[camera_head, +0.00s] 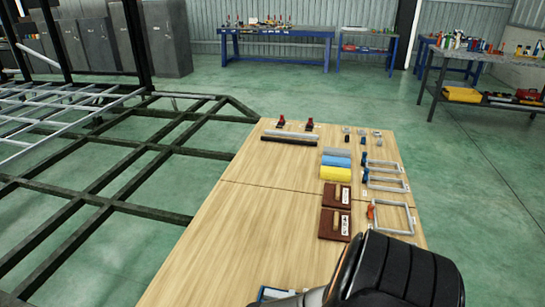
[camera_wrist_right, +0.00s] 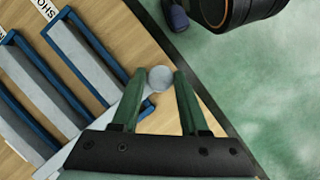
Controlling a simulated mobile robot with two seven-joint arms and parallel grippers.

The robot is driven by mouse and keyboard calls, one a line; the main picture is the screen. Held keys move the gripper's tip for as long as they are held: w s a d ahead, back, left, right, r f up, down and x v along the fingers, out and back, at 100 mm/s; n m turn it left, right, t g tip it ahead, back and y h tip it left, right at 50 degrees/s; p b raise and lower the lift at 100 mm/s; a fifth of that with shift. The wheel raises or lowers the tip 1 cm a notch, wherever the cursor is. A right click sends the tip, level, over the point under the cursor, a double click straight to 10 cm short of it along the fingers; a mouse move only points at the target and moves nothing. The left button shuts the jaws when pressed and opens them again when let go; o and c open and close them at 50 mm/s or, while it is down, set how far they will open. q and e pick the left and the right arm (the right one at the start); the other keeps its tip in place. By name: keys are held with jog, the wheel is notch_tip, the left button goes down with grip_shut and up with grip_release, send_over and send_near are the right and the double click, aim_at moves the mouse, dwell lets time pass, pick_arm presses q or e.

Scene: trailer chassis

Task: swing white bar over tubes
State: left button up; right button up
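Several pale grey-white tubes (camera_head: 60,104) lie on the dark chassis frame (camera_head: 125,208) at the left of the head view. A pale bar (camera_head: 38,55) slopes between the dark uprights behind them. I cannot tell which piece is the white bar. My right gripper (camera_wrist_right: 159,74) is open in the right wrist view, with green fingers on either side of a small round grey-white piece (camera_wrist_right: 160,79) near the table edge. I cannot tell whether they touch it. My right forearm hides the table's near right corner in the head view. My left gripper is out of view.
A wooden table (camera_head: 215,245) holds blue-edged trays (camera_wrist_right: 80,60), yellow and blue blocks, brown boards and grey frames (camera_head: 393,217). Its left half is mostly bare. Green floor (camera_head: 330,90) is open behind it, before workbenches (camera_head: 275,34) and cabinets.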

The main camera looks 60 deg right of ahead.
jog(key=o, duration=0.4)
jog(key=shift+r, duration=0.1)
jog(key=p+v, duration=0.4)
jog(key=v, duration=0.8)
jog(key=shift+r, duration=0.15)
